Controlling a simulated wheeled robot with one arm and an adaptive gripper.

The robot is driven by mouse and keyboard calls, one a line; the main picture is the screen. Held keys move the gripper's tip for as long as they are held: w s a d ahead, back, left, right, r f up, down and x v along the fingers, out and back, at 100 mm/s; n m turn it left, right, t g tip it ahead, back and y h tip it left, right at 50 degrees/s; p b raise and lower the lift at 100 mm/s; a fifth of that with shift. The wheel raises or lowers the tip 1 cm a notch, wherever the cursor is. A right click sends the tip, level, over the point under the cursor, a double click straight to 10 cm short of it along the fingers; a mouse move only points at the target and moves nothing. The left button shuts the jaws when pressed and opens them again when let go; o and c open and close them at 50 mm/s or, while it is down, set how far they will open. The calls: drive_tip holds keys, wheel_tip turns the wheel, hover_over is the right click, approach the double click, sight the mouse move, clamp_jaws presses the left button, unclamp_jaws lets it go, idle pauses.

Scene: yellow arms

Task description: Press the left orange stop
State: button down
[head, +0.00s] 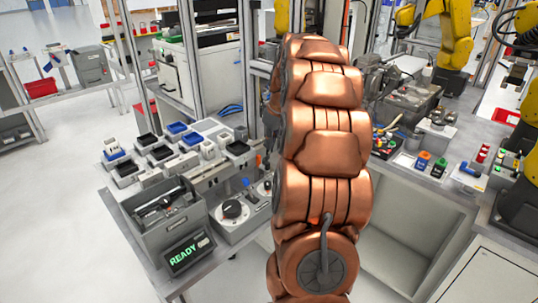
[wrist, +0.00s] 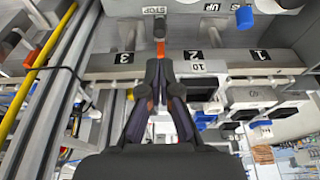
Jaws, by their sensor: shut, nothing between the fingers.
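A small red-orange patch shows just beyond the tips. I cannot tell whether the tips touch anything. In the head view my copper arm hides my gripper and the stop. No second orange stop can be made out for certain.
A grey bin (head: 165,218), a READY display (head: 188,254) and a panel with a black dial (head: 232,210) stand on the left bench. Several small trays (head: 162,153) lie behind them. A blue knob (wrist: 245,17) shows in the wrist view. Yellow robot arms (head: 452,38) stand at right.

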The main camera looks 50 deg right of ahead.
drive_tip(key=b+v, duration=0.1)
drive_tip(key=v, duration=0.7)
drive_tip(key=shift+b, duration=0.35)
drive_tip(key=shift+f, duration=0.1)
drive_tip(key=s+a+f+g+y, duration=0.1)
drive_tip(key=s+a+f, duration=0.15)
drive_tip(key=a, duration=1.05)
drive_tip(key=s+a+f+g, duration=0.2)
drive_tip(key=s+a, duration=0.2)
drive_tip(key=a, duration=0.9)
drive_tip(key=s+a+f, duration=0.3)
drive_tip(key=s+a, duration=0.1)
drive_tip(key=s, duration=0.3)
drive_tip(key=s+a+f+g, duration=0.1)
drive_tip(key=s+a+f, duration=0.2)
drive_tip(key=s, duration=0.3)
drive_tip(key=s+a+f+g+h, duration=0.1)
drive_tip(key=s+a+f, duration=0.3)
drive_tip(key=s, duration=0.3)
drive_tip(key=shift+s+a, duration=0.3)
drive_tip(key=shift+d, duration=0.15)
